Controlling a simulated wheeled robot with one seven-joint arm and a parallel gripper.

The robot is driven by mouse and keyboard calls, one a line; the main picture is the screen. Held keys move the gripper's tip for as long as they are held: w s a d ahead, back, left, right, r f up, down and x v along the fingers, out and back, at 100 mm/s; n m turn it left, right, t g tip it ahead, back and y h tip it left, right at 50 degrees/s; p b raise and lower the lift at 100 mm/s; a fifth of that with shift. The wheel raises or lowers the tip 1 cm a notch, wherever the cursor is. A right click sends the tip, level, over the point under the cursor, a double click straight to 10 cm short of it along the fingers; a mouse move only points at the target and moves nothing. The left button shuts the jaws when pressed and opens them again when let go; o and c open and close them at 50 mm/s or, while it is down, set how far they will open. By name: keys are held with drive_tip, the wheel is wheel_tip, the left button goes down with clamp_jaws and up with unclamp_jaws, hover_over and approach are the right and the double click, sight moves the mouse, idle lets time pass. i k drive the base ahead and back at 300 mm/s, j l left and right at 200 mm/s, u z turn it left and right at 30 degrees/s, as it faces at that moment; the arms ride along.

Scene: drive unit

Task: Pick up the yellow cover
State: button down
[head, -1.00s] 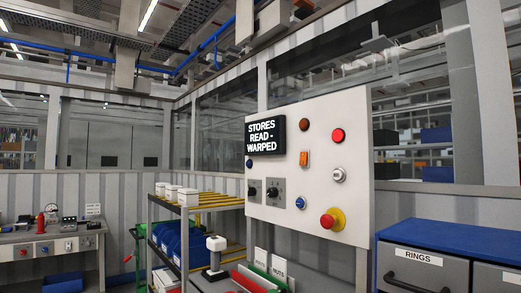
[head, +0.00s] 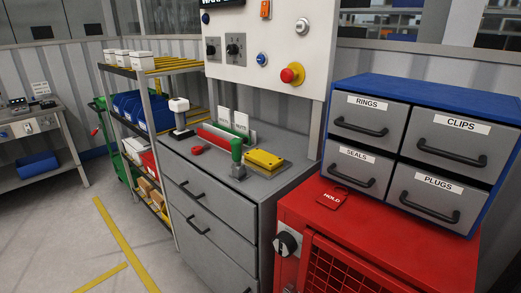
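A yellow cover (head: 262,160), a flat plate with small dark spots, lies on top of the grey drawer cabinet (head: 205,210) in the head view. It rests on or over a thin metal-coloured base whose edge shows around it. A green-handled tool (head: 237,158) stands just left of the cover, close to it. My gripper is not in view.
A control panel (head: 262,90) rises behind. Right stands a red cage cabinet (head: 370,245) under blue-grey drawers (head: 420,145). Floor is clear front left (head: 65,235).

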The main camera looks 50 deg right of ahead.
sight(268, 161)
drive_tip(key=i+l+z, duration=0.1)
drive_tip(key=z, duration=0.35)
drive_tip(key=i+z, duration=0.5)
drive_tip(key=i, duration=0.35)
drive_tip(key=i+j+z, duration=0.15)
drive_tip(key=i, duration=0.3)
drive_tip(key=i+j+z, duration=0.1)
drive_tip(key=i, duration=0.35)
